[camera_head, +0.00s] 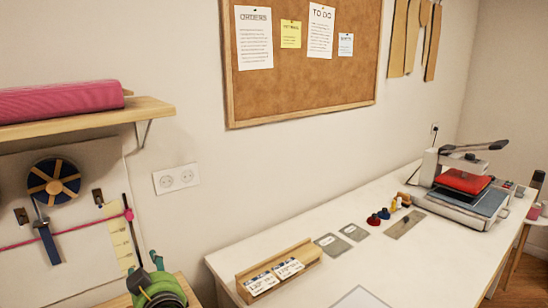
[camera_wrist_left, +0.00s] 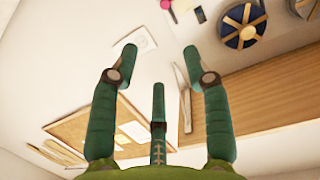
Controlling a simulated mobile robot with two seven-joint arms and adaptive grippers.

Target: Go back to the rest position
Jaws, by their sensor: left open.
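My left gripper (camera_head: 150,270) shows at the bottom left of the head view, its green and dark fingers pointing up near the wall. In the left wrist view the left gripper (camera_wrist_left: 159,58) has its fingers spread apart, open, with nothing between them. My right gripper is in neither view.
A white table (camera_head: 400,262) holds a wooden card holder (camera_head: 242,285), grey plates (camera_head: 333,243), small coloured items and a heat press (camera_head: 465,185). A wooden shelf (camera_head: 130,112) with a pink roll (camera_head: 60,100) juts out above the gripper. A corkboard (camera_head: 300,85) hangs on the wall.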

